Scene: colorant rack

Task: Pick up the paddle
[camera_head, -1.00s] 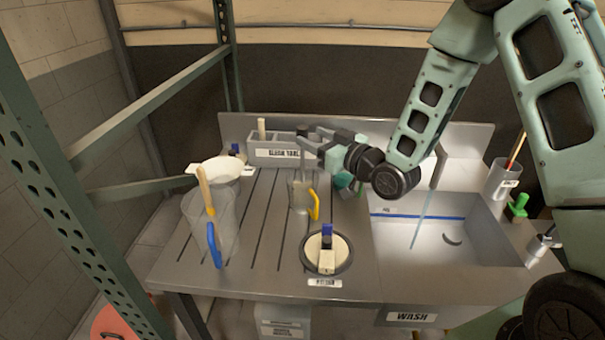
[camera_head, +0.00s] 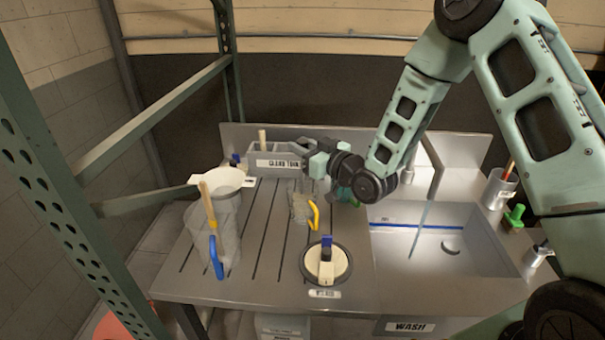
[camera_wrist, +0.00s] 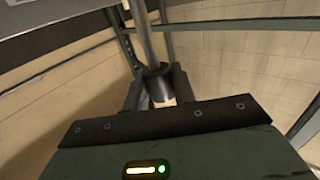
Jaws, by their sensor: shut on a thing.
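My gripper (camera_head: 308,158) is over the clear jug with a yellow handle (camera_head: 303,207), on the ribbed drainboard. In the wrist view, my gripper (camera_wrist: 158,88) is shut on a grey rod with a dark collar and a pale end, which I take for the paddle (camera_wrist: 150,40). The rod runs up out of the wrist picture, so its far end is hidden. In the head view it is hard to make out at the gripper. Whether it touches the jug cannot be told.
A larger clear pitcher with a blue handle (camera_head: 217,258) holds a wooden stick (camera_head: 207,203) at the left. A grey bin (camera_head: 285,161) stands behind my gripper. A round lid (camera_head: 338,268) lies in front. The sink (camera_head: 425,235) is at the right; a green shelf frame (camera_head: 38,170) is at the left.

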